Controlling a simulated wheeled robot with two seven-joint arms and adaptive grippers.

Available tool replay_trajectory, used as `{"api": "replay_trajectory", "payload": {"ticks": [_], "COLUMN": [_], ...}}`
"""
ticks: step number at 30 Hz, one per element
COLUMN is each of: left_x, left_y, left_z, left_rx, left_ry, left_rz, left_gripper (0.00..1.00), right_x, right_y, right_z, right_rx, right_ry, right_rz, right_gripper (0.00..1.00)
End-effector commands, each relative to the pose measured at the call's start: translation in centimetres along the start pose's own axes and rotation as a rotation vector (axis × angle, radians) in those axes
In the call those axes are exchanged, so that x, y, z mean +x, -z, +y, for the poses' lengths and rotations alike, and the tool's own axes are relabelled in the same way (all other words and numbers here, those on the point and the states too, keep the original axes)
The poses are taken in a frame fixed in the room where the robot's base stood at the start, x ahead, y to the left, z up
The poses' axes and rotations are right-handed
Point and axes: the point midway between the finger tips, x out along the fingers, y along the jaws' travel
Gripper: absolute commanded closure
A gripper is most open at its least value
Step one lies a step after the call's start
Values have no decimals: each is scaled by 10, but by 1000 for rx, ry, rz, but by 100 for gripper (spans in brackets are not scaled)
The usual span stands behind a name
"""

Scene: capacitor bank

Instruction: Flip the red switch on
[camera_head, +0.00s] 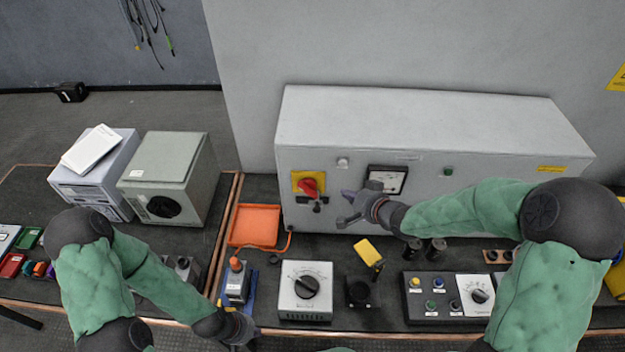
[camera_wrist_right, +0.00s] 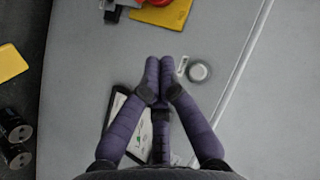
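The red switch (camera_head: 310,186) is a rotary knob on a yellow plate, on the front of the grey cabinet (camera_head: 430,125). In the right wrist view the red switch (camera_wrist_right: 158,2) is cut off at the top edge, by its yellow plate (camera_wrist_right: 168,14). My right gripper (camera_head: 347,208) is just right of the switch, in front of the cabinet and apart from the knob.
A meter (camera_head: 387,181) sits behind my right gripper. An orange tray (camera_head: 255,226) lies left of the cabinet. A white dial box (camera_head: 305,290), a button panel (camera_head: 440,294) and a yellow item (camera_head: 368,252) stand below on the bench.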

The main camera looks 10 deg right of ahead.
Motion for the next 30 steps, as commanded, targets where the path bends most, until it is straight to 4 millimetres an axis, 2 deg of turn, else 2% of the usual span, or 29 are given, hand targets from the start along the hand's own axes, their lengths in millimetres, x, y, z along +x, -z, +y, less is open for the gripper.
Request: {"api": "replay_trajectory", "payload": {"ticks": [10, 14, 17, 30], "left_x": [0, 2, 4, 10], "left_y": [-1, 0, 0, 0], "left_z": [0, 0, -1, -4], "left_rx": [0, 0, 0, 0], "left_ry": [0, 0, 0, 0], "left_rz": [-1, -1, -1, -1], "left_gripper": [100, 100, 100, 100], "right_x": [0, 7, 20, 99], "right_y": [0, 0, 0, 0], "right_z": [0, 0, 0, 0], "right_rx": [-1, -1, -1, -1], "right_ry": [1, 2, 1, 2], "right_rz": [1, 0, -1, -1], "right_gripper": [100, 100, 100, 100]}}
